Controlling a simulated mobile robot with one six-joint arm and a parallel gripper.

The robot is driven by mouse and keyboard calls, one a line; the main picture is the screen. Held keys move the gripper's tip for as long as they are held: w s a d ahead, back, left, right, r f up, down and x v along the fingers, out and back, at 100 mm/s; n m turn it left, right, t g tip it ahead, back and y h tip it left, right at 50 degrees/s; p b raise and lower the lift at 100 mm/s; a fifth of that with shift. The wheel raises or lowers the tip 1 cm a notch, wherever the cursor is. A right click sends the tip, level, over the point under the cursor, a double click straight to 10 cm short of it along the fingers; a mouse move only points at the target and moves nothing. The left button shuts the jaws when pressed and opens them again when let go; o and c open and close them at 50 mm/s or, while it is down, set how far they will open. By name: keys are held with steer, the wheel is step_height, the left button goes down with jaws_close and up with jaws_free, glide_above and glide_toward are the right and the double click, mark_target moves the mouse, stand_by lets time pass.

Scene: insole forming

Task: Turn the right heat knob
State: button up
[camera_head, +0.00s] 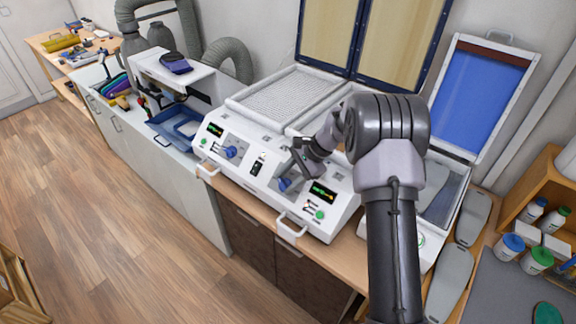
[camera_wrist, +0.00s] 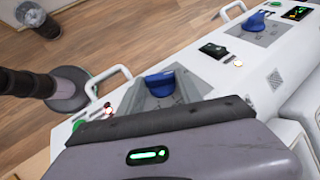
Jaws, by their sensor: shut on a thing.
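The white heating machine (camera_head: 262,190) has two blue heat knobs on its sloped front panel. The right heat knob (camera_head: 285,184) is partly covered by my gripper (camera_head: 298,165), which is at the knob and shut on it. I cannot tell the exact angle of the right knob.
A right display (camera_head: 322,192) and a green button (camera_head: 320,214) sit beside the right knob. White handles (camera_head: 291,226) stick out at the front edge. A raised blue-lined lid (camera_head: 480,92) stands at the right. Grey insoles (camera_head: 450,280) lie on the bench.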

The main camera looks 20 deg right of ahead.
steer(key=p, duration=0.1)
steer(key=n+g+p, duration=0.1)
steer(key=g+h+p, duration=0.1)
steer(key=shift+w+a+r+n, duration=0.15)
steer(key=shift+w+r+n, duration=0.1)
steer(key=shift+w+n, duration=0.05)
steer(key=shift+w+a+f+n+g+h+p, duration=0.1)
steer(key=shift+n+g+h+p, duration=0.25)
steer(key=shift+g, duration=0.35)
steer(key=shift+w+f+n+g+h+p, duration=0.1)
steer(key=shift+n+g+h+p, duration=0.15)
steer(key=shift+n+g+p, duration=0.35)
steer(key=o, duration=1.4)
